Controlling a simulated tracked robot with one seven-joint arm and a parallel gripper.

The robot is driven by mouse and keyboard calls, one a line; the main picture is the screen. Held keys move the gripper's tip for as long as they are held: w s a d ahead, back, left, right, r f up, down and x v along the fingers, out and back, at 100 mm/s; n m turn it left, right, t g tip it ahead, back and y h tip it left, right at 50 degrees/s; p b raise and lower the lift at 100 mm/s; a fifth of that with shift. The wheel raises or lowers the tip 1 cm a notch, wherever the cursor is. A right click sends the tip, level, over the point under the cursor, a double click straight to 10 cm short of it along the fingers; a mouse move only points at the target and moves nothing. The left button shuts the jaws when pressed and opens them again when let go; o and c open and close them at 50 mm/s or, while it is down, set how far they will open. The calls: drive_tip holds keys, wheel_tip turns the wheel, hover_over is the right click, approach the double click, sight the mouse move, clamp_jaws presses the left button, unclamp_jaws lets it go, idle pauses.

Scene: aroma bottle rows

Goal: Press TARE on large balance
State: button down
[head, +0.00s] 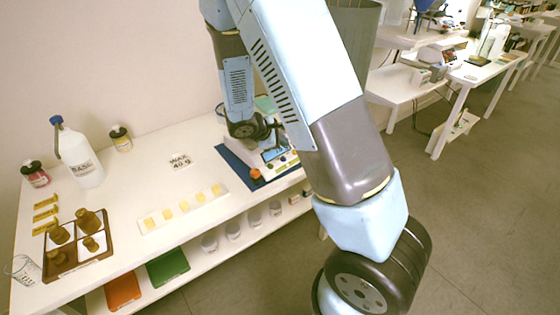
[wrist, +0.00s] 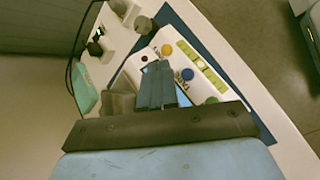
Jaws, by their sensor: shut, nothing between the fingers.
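A white balance (head: 279,160) stands on a dark blue mat (head: 238,163) at the right end of the table, partly hidden behind my arm. In the wrist view, the balance (wrist: 202,88) shows a yellow button (wrist: 166,49), a blue button (wrist: 187,74) and a green label strip (wrist: 208,69). Part of its bluish display shows beside my fingers. Lettering by the buttons is too small to read. My gripper (wrist: 158,66) is shut and empty, with its fingertips over the display side of the panel, beside the buttons. I cannot tell whether it touches anything.
Room is clear between card and jug.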

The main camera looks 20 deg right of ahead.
sight(281, 160)
drive_tip(key=shift+f, duration=2.15)
drive_tip(key=shift+f, duration=0.15)
idle(0.4)
drive_tip(key=shift+w+f, duration=0.15)
drive_tip(key=shift+f, duration=0.1)
drive_tip(key=shift+f, duration=0.35)
idle(0.7)
drive_tip(key=shift+r, duration=0.8)
drive_tip(key=shift+r, duration=0.1)
drive_tip(key=shift+r, duration=2.4)
